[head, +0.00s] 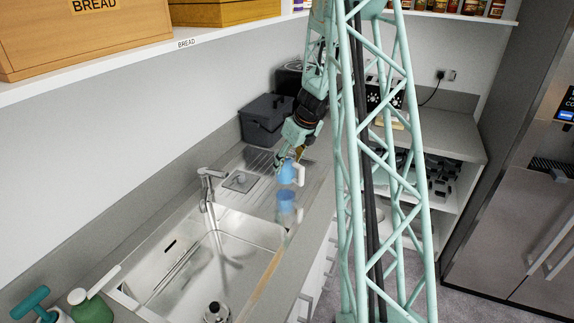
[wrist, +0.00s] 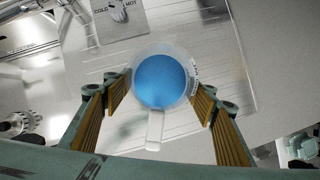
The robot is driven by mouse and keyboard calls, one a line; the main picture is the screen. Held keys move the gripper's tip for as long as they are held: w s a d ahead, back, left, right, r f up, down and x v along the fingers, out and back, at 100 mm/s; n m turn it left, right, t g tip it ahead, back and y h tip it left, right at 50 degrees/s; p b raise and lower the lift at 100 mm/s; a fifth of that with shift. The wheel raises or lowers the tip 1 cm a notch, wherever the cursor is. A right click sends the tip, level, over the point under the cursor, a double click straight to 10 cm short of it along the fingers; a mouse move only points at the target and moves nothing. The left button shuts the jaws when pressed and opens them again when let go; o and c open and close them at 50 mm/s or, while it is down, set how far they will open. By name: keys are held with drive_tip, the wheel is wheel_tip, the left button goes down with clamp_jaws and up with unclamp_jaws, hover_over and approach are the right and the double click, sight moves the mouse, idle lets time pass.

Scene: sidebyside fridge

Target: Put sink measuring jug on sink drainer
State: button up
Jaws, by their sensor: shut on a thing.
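The measuring jug (head: 287,173) is a small clear cup with blue inside and a pale handle on its right in the head view. In the wrist view the jug (wrist: 160,82) is seen from above, its handle pointing down toward the picture's bottom. My gripper (head: 285,160) is shut on the jug, with a yellow-padded finger on each side of it in the wrist view (wrist: 160,95). The ridged metal drainer (head: 262,162) lies beneath; the jug looks held above it. A blue patch below the jug in the head view looks like its reflection.
The sink basin (head: 215,255) and tap (head: 208,182) are nearer. A square plate (head: 240,181) lies by the drainer, marked COLD and HOT in the wrist view (wrist: 120,14). A dark lidded box (head: 266,118) stands beyond the drainer. Soap bottles (head: 90,308) stand front left.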

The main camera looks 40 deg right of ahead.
sight(287, 158)
drive_tip(key=shift+w+d, duration=0.9)
drive_tip(key=shift+w, duration=0.2)
drive_tip(key=shift+w+d+f, duration=0.1)
drive_tip(key=shift+w+d, duration=0.1)
drive_tip(key=shift+w+d+f, duration=0.1)
drive_tip(key=shift+f, duration=1.7)
drive_tip(key=shift+f, duration=0.1)
drive_tip(key=o, duration=1.6)
